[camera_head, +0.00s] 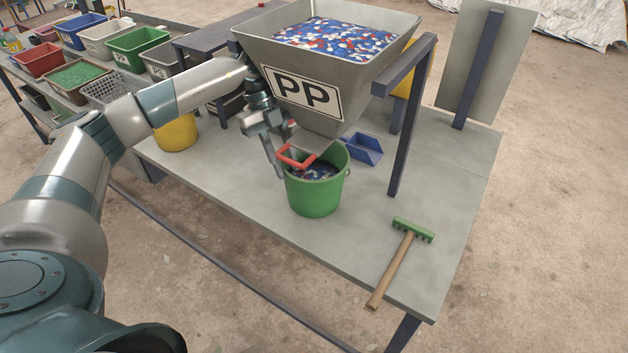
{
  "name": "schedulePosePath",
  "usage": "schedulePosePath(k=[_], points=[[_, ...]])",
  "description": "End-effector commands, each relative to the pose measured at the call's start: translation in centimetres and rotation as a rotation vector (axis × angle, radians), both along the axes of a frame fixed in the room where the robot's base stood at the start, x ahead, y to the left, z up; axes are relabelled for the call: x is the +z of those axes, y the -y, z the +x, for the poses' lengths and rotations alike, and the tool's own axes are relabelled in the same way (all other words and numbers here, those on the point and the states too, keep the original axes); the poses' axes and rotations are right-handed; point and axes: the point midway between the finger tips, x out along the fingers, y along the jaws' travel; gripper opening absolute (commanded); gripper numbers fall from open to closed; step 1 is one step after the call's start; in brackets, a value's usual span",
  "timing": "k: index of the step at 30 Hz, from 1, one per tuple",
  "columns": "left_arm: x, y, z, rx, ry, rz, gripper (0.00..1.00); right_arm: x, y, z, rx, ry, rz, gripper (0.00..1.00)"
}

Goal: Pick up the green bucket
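The green bucket (315,195) stands upright on the grey table under the hopper's lower end. Blue, white and red flakes (318,170) lie inside it. Its red handle grip (297,158) is raised at the bucket's upper left rim. My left gripper (283,160) reaches in from the left and points down at the red grip. One finger shows just left of the grip, close to it or touching it. The other finger is not clearly visible, so I cannot tell whether the gripper is closed on the handle. My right gripper is not in view.
A green rake (400,250) lies at the right. A yellow bucket (176,133) stands left. Several bins (135,42) fill a bench at upper left.

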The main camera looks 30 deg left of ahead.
Motion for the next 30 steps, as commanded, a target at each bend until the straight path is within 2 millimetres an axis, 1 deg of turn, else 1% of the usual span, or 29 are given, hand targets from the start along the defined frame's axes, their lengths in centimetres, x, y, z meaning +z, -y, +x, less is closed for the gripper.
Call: schedulePosePath(k=[10, 14, 17, 21, 25, 30], points=[[-0.3, 0.1, 0.0, 0.0, 0.0, 0.0, 0.25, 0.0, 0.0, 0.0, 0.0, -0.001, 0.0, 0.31], [-0.6, 0.2, -0.1, 0.0, -0.002, 0.0, 0.25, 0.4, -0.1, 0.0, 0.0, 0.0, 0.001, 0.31], [-1.3, 0.4, -0.2, -0.001, -0.005, 0.0, 0.25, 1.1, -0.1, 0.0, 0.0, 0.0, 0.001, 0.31], [-2.8, 0.8, -0.4, 0.001, -0.004, 0.0, 0.25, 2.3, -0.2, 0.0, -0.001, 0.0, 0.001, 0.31], [-4.4, 1.4, -0.5, 0.0, -0.003, -0.001, 0.25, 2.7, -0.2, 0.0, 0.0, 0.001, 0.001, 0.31], [-5.2, 1.6, -0.6, 0.0, -0.001, 0.0, 0.25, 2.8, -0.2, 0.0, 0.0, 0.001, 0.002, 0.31]])
